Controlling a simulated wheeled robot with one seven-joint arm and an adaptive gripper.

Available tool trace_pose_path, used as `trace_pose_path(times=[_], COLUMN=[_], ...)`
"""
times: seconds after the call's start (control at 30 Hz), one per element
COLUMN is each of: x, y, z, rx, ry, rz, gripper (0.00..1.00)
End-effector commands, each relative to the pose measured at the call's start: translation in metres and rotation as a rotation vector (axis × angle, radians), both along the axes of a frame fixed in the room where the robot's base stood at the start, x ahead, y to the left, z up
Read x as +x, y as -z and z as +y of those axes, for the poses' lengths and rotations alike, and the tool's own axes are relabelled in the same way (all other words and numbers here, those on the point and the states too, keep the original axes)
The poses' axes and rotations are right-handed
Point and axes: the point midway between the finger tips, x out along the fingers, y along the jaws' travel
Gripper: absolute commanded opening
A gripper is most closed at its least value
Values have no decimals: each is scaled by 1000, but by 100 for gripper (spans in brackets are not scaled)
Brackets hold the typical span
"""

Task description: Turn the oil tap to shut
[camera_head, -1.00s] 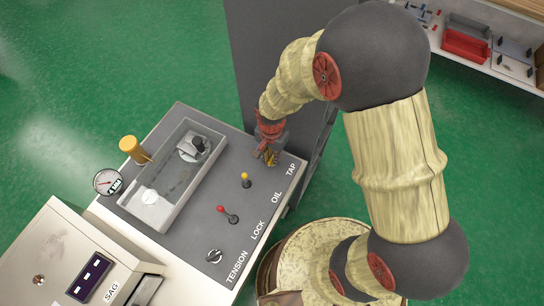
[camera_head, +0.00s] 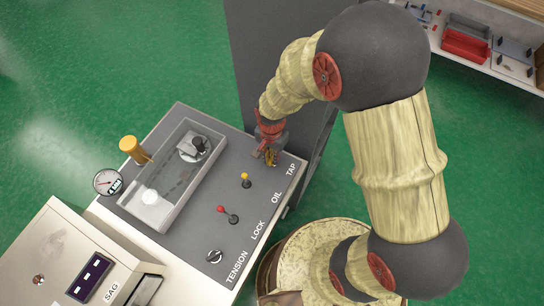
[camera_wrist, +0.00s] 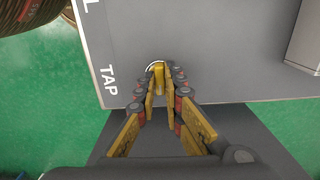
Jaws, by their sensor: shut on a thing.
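The oil tap (camera_wrist: 159,74) shows in the wrist view as a yellow handle with a pale rim behind it, beside the TAP label. My gripper (camera_wrist: 158,88) is shut on this handle, with one finger on each side. In the head view my gripper (camera_head: 269,157) points down at the far right corner of the grey panel (camera_head: 215,243), by the TAP label. There the fingers hide most of the tap, so its exact angle is hard to tell.
A yellow-knobbed lever (camera_head: 246,179) stands by the OIL label, close to my gripper. A red-knobbed lever (camera_head: 228,214) and a tension knob (camera_head: 214,256) are nearer. A clear-walled trough (camera_head: 160,222) lies to the left. A dark cabinet (camera_head: 245,60) stands behind.

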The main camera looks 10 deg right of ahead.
Motion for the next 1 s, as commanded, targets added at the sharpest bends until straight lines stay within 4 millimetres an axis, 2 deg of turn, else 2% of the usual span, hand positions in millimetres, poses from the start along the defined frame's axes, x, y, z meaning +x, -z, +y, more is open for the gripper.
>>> trace_pose_path(times=[0.27, 0.53, 0.87, 1.0], x=[0, 1, 1, 1], y=[0, -1, 0, -1], z=[0, 0, 0, 0], rx=[0, 0, 0, 0], ry=[-7, -221, -251, -354], rz=[0, -1, -1, -1], gripper=[0, 0, 0, 0])
